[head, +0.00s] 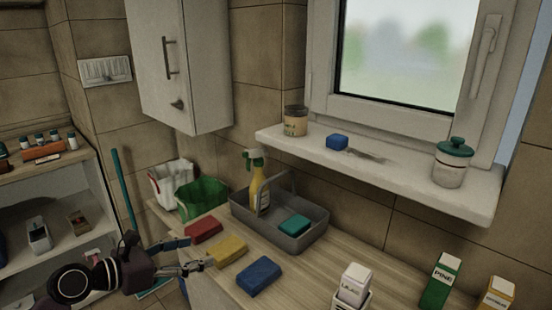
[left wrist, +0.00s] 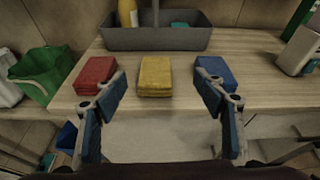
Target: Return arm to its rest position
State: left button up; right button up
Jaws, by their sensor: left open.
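My left gripper (head: 190,255) comes in from the left in the head view, at the left front edge of the counter. Its jaws are open and empty. In the left wrist view the left gripper (left wrist: 166,105) has its fingers wide apart, in front of the counter edge. My right gripper is not in view.
A grey caddy (head: 300,240) holds a spray bottle (head: 259,190) and a green sponge (head: 294,225). Cartons (head: 440,280) stand at the right front. A window sill (head: 400,180) juts out above the counter.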

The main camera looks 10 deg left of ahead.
pick_arm(q)
jog(key=d+r+n+t+h, duration=0.2)
jog(key=d+r+n+t, duration=0.25)
jog(key=r+n, duration=0.2)
jog(key=s+a+r+n+t+y, duration=0.25)
jog(key=a+n+t+y, duration=0.35)
jog(key=n, duration=0.7)
jog(key=s+a+f+n+g+y, duration=0.3)
jog(key=f+n+y, duration=0.2)
jog(key=f+n, duration=0.15)
jog(key=s+a+f+n+g+y, duration=0.2)
jog(key=s+f+n+g+y, duration=0.15)
jog(key=f+n, duration=0.35)
jog(key=s+d+f+n+g+h, duration=0.2)
jog(key=s+d+f+n+g, duration=0.3)
jog(key=s+f, duration=0.5)
jog(key=s+d+f+n+g+h, duration=0.25)
jog(key=s+d+f+g, duration=0.55)
jog(key=s, duration=0.5)
notch_tip(320, 180, down, 24)
jog(key=s, duration=0.1)
jog(key=s+a+f, duration=0.2)
jog(key=s+f, duration=0.6)
jog(key=s, duration=0.1)
jog(key=s+a+f+g, duration=0.1)
jog(key=s+a+f, duration=0.1)
jog(key=s+f, duration=0.7)
jog(key=shift+f+y, duration=0.15)
jog(key=shift+y, duration=0.25)
